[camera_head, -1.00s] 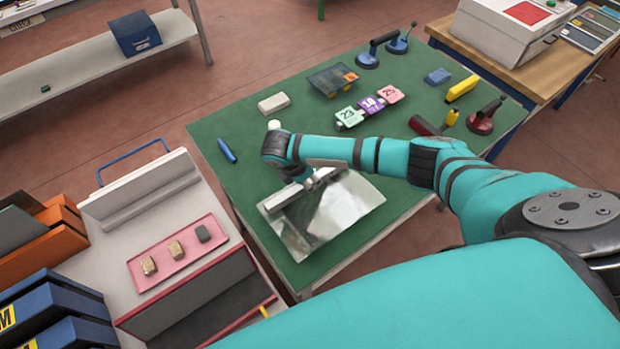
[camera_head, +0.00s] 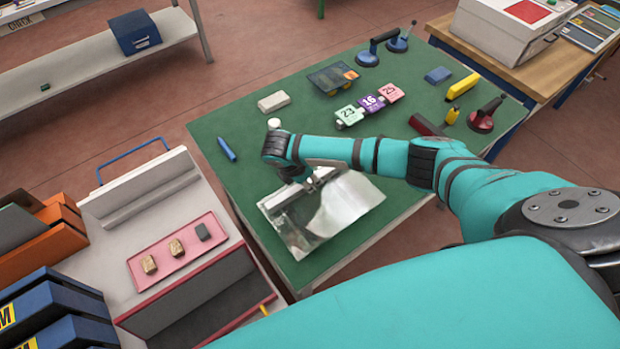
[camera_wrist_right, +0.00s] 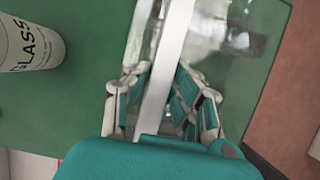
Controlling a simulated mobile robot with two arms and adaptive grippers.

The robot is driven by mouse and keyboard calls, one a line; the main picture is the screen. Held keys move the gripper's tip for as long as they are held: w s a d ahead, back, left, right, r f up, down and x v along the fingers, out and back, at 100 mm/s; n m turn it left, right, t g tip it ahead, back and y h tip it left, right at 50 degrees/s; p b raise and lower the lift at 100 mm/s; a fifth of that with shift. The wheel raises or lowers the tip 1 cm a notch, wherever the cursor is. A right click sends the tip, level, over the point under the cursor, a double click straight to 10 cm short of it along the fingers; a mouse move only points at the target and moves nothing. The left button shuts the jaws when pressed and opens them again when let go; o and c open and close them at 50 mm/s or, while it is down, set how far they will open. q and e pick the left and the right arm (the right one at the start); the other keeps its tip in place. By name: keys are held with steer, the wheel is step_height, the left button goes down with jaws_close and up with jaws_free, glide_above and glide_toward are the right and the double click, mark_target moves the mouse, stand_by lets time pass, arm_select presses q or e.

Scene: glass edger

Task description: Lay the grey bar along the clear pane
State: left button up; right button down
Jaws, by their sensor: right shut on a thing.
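The clear pane (camera_head: 345,208) lies on the green table near its front left edge, and it also shows in the wrist view (camera_wrist_right: 240,50). My right gripper (camera_wrist_right: 158,85) is shut on the grey bar (camera_wrist_right: 176,40), which runs away from me between its fingers. In the head view the bar (camera_head: 280,200) is over the left, far side of the pane. I cannot tell whether its underside touches the glass. The gripper (camera_head: 304,184) is partly hidden by its own wrist. My left gripper is in neither view.
A white bottle marked GLASS (camera_wrist_right: 30,45) stands close to the gripper. A blue marker (camera_head: 227,149) and a pale block (camera_head: 273,102) lie farther off on the green table (camera_head: 215,180). A pink tray (camera_head: 178,250) sits left.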

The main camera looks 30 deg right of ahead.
steer(key=c, duration=1.1)
jaws_free()
steer(key=shift+o, duration=0.2)
steer(key=v, duration=1.2)
steer(key=shift+s, duration=0.15)
